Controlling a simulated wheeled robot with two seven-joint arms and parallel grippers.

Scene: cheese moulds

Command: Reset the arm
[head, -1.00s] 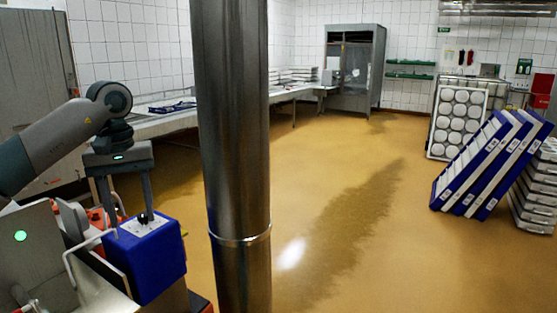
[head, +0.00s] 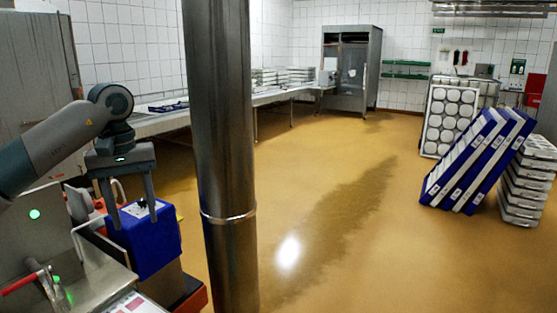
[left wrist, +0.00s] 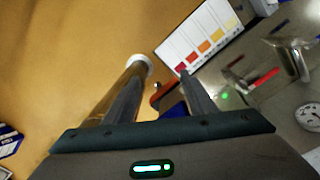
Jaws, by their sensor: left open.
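My left arm comes in from the left in the head view. Its gripper (head: 135,222) points down with its two fingers apart and nothing visible between them. The fingers overlap a blue box (head: 152,248) with a pale top in the picture; I cannot tell whether they touch it. In the left wrist view the open fingers (left wrist: 163,80) show over the floor and part of a blue thing by the right finger. My right gripper is not in view.
A steel pillar (head: 222,150) stands right of the gripper. A metal machine (head: 30,235) with a green light and a red-handled lever (head: 28,282) is at lower left. Blue-sided racks (head: 475,165) lean at right beside stacked trays (head: 527,185). The middle floor (head: 345,190) is clear.

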